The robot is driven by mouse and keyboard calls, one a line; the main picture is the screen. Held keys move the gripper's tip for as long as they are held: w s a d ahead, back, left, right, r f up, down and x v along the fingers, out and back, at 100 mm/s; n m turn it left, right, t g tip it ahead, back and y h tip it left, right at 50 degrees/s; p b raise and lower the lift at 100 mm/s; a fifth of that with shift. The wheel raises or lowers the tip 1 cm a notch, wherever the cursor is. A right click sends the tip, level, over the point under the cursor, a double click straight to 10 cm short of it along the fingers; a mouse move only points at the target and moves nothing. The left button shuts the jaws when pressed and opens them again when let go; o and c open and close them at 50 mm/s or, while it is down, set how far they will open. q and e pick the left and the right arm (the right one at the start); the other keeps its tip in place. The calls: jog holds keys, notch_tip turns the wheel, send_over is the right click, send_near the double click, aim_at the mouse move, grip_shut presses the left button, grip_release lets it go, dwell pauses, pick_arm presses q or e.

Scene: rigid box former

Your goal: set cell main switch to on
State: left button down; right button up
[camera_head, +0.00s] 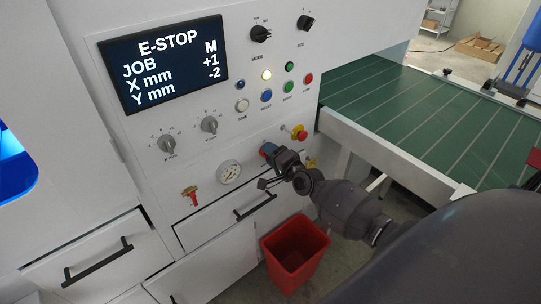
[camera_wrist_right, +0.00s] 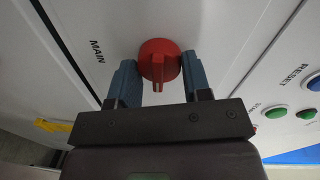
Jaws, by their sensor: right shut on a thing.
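The main switch is a round red knob (camera_wrist_right: 159,62) with a raised ridge, beside the word MAIN on the white panel in the right wrist view. My right gripper (camera_wrist_right: 160,75) has one blue finger on each side of the knob and is shut on it. The display (camera_head: 165,62) reads E-STOP, JOB M, X mm +1, Y mm -2. My left gripper is not in view.
A red mushroom button (camera_head: 300,134) sits just above my right gripper. A gauge (camera_head: 229,172) and a small red valve (camera_head: 190,197) are to its left. A red bin (camera_head: 296,248) stands below. A green conveyor (camera_head: 430,110) extends at the right.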

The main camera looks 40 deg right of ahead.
dwell(0.5)
jog(key=o, duration=0.9)
jog(key=shift+s, duration=0.15)
jog(key=s, duration=0.7)
jog(key=s+d+r, duration=0.1)
jog(key=s, duration=0.2)
jog(key=shift+s+p, duration=0.25)
jog(key=shift+p, duration=0.05)
jog(key=shift+a, duration=0.1)
